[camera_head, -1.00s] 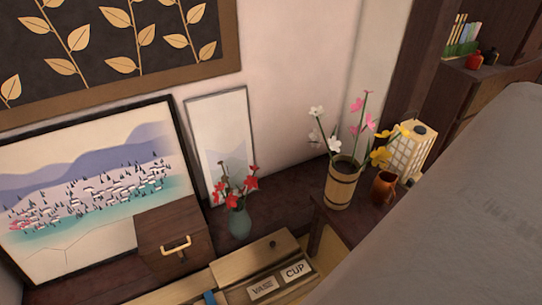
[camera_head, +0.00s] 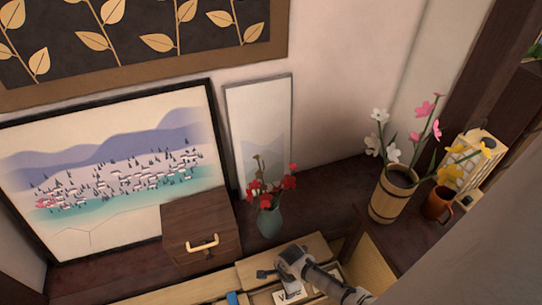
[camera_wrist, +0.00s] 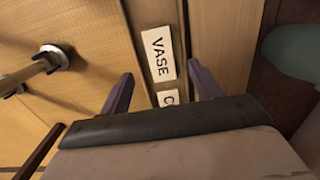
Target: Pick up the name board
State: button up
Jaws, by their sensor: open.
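In the head view my gripper (camera_head: 286,266) is over the light wooden box top, and the VASE board (camera_head: 290,295) shows partly beside my arm.
A dark wooden box with a pale handle (camera_head: 202,243) stands left of my gripper. A green vase with red flowers (camera_head: 269,222) stands behind it. A wooden bucket of flowers (camera_head: 391,196) and a brown cup (camera_head: 437,204) stand at right. A framed landscape picture (camera_head: 120,150) leans against the wall.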

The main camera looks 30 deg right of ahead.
jog(key=d+f, duration=0.1)
jog(key=f, duration=0.1)
jog(key=d+f+b, duration=0.1)
jog(key=f, duration=0.1)
jog(key=s+d+f+b, duration=0.1)
jog(key=f, duration=0.2)
jog(key=shift+s, duration=0.1)
jog(key=shift+w+a+f+b, duration=0.15)
jog(key=shift+f+b, duration=0.3)
jog(key=shift+f, duration=1.2)
jog(key=shift+w+a+f+b, duration=0.1)
jog(key=shift+f+b, duration=0.3)
jog(key=shift+f, duration=1.2)
jog(key=shift+c, duration=0.3)
jog(key=c, duration=0.7)
